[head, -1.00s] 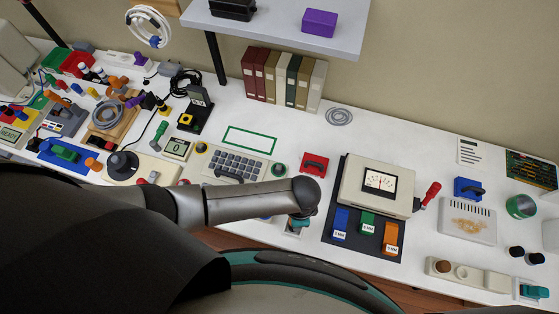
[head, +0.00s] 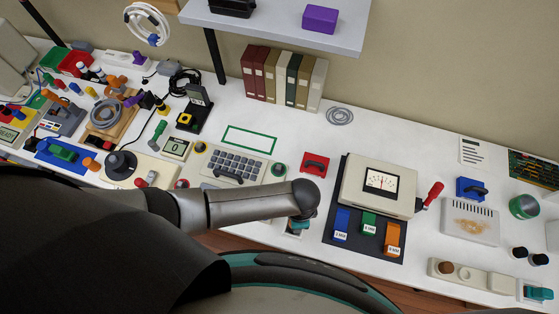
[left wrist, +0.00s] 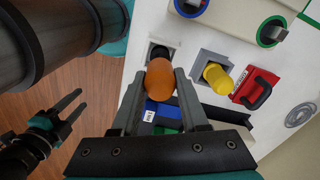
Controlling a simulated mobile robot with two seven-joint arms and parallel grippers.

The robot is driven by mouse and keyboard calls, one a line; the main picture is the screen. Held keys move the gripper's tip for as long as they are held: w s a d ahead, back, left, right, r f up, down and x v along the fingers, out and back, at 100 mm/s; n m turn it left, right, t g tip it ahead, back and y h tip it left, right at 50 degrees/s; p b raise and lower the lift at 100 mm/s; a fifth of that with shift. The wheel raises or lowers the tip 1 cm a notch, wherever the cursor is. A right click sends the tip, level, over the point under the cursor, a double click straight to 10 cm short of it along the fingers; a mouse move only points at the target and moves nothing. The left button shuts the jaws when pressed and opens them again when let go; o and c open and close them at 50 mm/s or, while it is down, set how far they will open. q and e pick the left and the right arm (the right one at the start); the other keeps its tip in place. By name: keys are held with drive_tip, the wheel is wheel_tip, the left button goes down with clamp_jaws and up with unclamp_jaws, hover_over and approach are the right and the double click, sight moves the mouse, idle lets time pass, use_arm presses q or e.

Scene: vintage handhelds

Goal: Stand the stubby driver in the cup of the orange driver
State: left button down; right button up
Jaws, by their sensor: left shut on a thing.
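In the left wrist view my left gripper (left wrist: 160,100) is shut on the rounded handle of the orange driver (left wrist: 160,78). Its lower part is hidden. A grey cup (left wrist: 158,52) with a dark opening shows just beyond the handle; whether the driver's tip is inside it cannot be told. A yellow-handled driver (left wrist: 217,77) stands in another grey cup (left wrist: 206,62) to the right. Which driver is the stubby one is unclear. In the head view my forearm mostly hides the left gripper (head: 300,224). My right gripper (left wrist: 72,102) is open and empty over the floor.
A red box with a black handle (head: 316,164) lies near the cups. A dark mat (head: 335,255) bears a meter (head: 378,183) and blue, green and orange blocks. A keyboard unit (head: 235,165) stands to the left. Clear white table lies behind the red box.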

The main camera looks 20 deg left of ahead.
use_arm(q)
drive_tip(key=shift+f, duration=0.2)
drive_tip(key=shift+c, duration=1.7)
unclamp_jaws()
